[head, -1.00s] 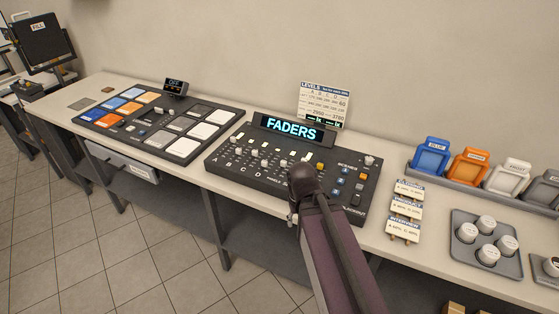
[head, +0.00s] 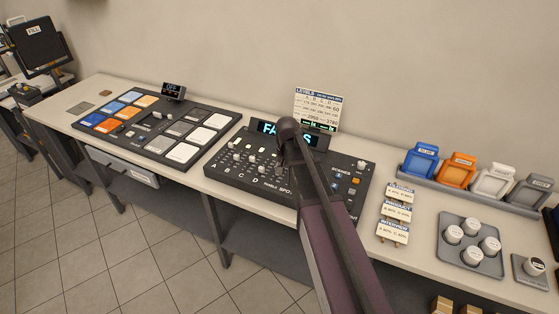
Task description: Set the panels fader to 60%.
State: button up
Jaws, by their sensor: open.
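The dark fader console (head: 222,176) lies on the long counter with its lit FADERS display (head: 268,127) partly covered by my arm. Small pale fader caps show along its left and middle, above the labels A, B, C, D, PANELS and SPOT. The PANELS label (head: 267,184) is near the front edge, left of my arm. The panels fader's cap and its setting are too small to read. My arm rises from the bottom right and its dark rounded joint covers the middle of the console. My gripper is hidden, so its place relative to the fader cannot be seen.
Behind the console stands a LEVELS card (head: 318,104). To the left is a pad board (head: 190,165) with blue, orange, grey and white pads.

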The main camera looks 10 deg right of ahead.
jog(key=w+r+m+p, duration=0.2)
jog(key=w+r, duration=0.3)
jog(key=w, duration=0.6)
jog(key=shift+w+m+p, duration=0.3)
jog(key=shift+m+p, duration=0.1)
jog(key=shift+p, duration=0.45)
jog(key=shift+f, duration=0.25)
notch_tip(320, 180, down, 13)
jog(key=b, duration=1.3)
jog(key=shift+f+b, duration=0.15)
jog(key=shift+b, duration=0.2)
